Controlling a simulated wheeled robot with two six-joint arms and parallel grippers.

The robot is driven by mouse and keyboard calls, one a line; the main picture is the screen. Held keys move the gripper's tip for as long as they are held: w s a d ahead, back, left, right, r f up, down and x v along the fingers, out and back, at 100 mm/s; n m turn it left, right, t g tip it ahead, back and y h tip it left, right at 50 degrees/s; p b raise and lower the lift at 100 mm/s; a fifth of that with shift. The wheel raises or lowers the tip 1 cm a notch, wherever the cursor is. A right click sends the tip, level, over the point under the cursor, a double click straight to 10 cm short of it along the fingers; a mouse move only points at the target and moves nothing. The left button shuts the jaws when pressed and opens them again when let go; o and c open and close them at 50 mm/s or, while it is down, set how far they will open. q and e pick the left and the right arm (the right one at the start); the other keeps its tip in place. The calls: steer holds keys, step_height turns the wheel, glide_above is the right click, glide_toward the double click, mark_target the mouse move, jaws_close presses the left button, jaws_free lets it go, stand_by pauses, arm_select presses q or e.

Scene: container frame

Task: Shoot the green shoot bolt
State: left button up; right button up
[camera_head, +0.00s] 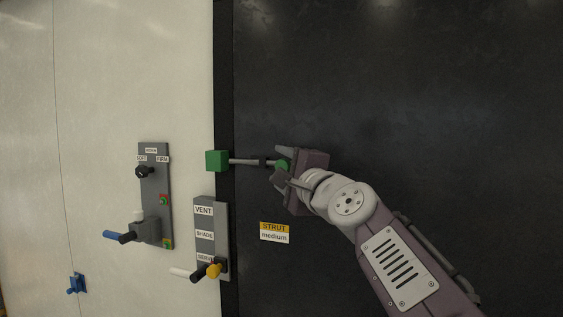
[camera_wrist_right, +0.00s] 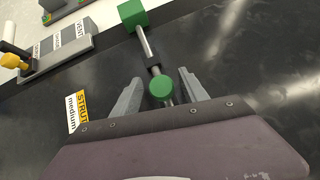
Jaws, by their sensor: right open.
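The green shoot bolt has a metal rod (camera_head: 245,162) that runs level across the dark panel's left edge. The rod's left end meets a green block (camera_head: 217,161) on the pale wall's edge. A round green knob (camera_wrist_right: 161,84) sits on the rod; in the head view it is partly hidden by my fingers. My right gripper (camera_head: 283,168) is open with a finger on each side of the knob. In the right wrist view its fingers (camera_wrist_right: 161,100) stand apart from the knob, with gaps on both sides. My left gripper is not in view.
Left of the bolt, a grey panel (camera_head: 154,190) carries a black knob, buttons and a blue-ended lever. Below the green block, a VENT panel (camera_head: 204,225) has a lever with a yellow knob. A STRUT medium label (camera_head: 274,233) is below my gripper. The dark panel (camera_head: 420,90) is otherwise clear.

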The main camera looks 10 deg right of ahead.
steer(key=shift+s+r, duration=0.15)
steer(key=shift+s, duration=0.45)
steer(key=shift+c, duration=0.3)
steer(key=c, duration=1)
steer(key=shift+w+a, duration=0.1)
jaws_close()
steer(key=shift+r, duration=0.25)
